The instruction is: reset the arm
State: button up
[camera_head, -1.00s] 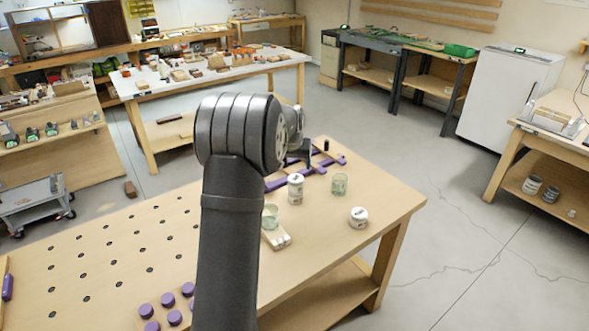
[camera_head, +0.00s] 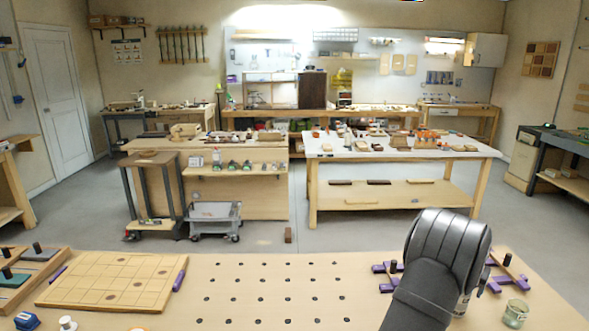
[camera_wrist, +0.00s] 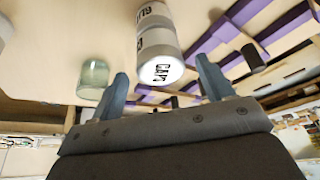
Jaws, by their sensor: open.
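My gripper (camera_wrist: 161,64) is open in the wrist view, with its two grey-blue fingers spread apart. A white labelled can (camera_wrist: 158,45) shows between and beyond the fingertips, and I cannot tell its distance from them. A green glass jar (camera_wrist: 93,78) is just left of the left finger. In the head view my dark arm (camera_head: 440,265) stands at the lower right and hides the gripper. The glass jar (camera_head: 515,313) shows at the bench's right end, and a can (camera_head: 462,303) is partly hidden behind the arm.
Purple-and-wood racks (camera_head: 385,275) lie on either side of my arm on the bench. A pegboard-like hole grid (camera_head: 275,280) fills the middle, with a wooden board (camera_head: 115,283) to its left. Beyond the bench is open floor (camera_head: 330,238), then a white-topped table (camera_head: 400,150).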

jog(key=x, duration=0.3)
jog(key=shift+f, duration=0.1)
jog(key=shift+w+d, duration=0.1)
jog(key=shift+r, duration=1.25)
